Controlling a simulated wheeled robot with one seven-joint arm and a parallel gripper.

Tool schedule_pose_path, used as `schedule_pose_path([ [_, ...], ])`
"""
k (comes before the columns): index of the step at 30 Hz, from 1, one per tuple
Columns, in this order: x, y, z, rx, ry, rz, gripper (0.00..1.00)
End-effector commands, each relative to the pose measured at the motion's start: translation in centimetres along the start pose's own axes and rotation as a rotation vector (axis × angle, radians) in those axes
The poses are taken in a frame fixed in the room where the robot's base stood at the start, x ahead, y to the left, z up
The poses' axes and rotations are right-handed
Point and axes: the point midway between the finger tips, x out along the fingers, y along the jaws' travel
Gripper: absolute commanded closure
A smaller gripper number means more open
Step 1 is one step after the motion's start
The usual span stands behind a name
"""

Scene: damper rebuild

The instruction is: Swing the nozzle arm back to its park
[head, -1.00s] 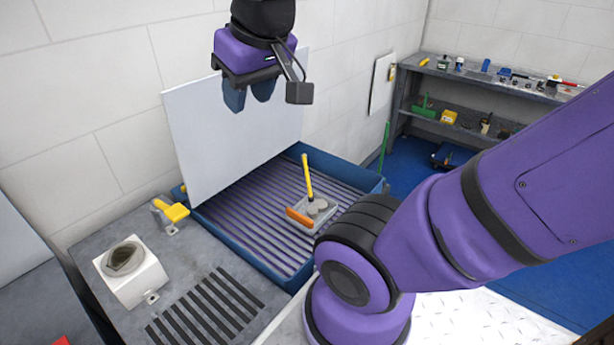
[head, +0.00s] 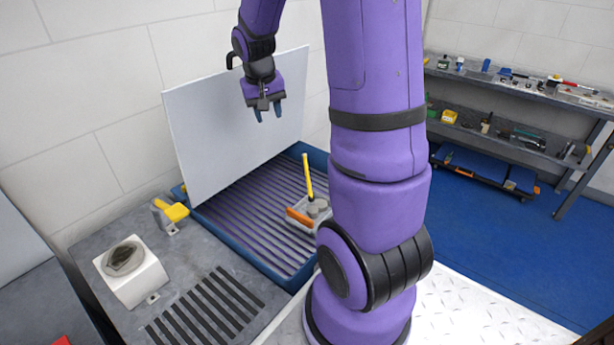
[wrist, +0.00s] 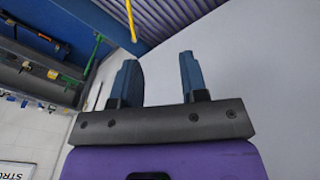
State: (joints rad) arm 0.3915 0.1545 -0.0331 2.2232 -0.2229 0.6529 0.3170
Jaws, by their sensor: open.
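A yellow rod (head: 308,177) stands nearly upright in the blue-walled tray (head: 258,259), over a grey block (head: 317,208) with an orange bar (head: 299,217). It may be the nozzle arm, but I cannot tell for sure. The wrist view shows a yellow rod (wrist: 131,20) at the top, beyond the fingers. My gripper (head: 268,113) is open and empty, high above the tray in front of the white upright panel (head: 215,125). Its two blue fingers also show apart in the wrist view (wrist: 160,78).
A yellow-handled clamp (head: 175,212) and a white block with a round opening (head: 135,272) sit on the grey bench left of the tray, beside a slotted grate (head: 205,308). Shelves with tools (head: 510,90) stand at the back right. Blue floor (head: 490,230) lies clear there.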

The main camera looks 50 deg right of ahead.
Motion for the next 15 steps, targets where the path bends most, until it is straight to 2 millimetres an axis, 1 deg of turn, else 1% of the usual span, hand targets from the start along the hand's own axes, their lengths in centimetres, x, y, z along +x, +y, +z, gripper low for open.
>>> schedule_pose_path([
  [1, 1.8, 0.7, -0.7, 0.021, -0.023, 0.011, 0.6],
  [5, 6.0, 2.5, -2.2, 0.073, -0.064, 0.035, 0.6],
  [6, 7.4, 3.0, -2.5, 0.088, -0.077, 0.042, 0.6],
  [12, 14.0, 5.9, -3.6, 0.16, -0.135, 0.072, 0.6],
  [15, 16.5, 7.0, -3.8, 0.186, -0.157, 0.082, 0.6],
])
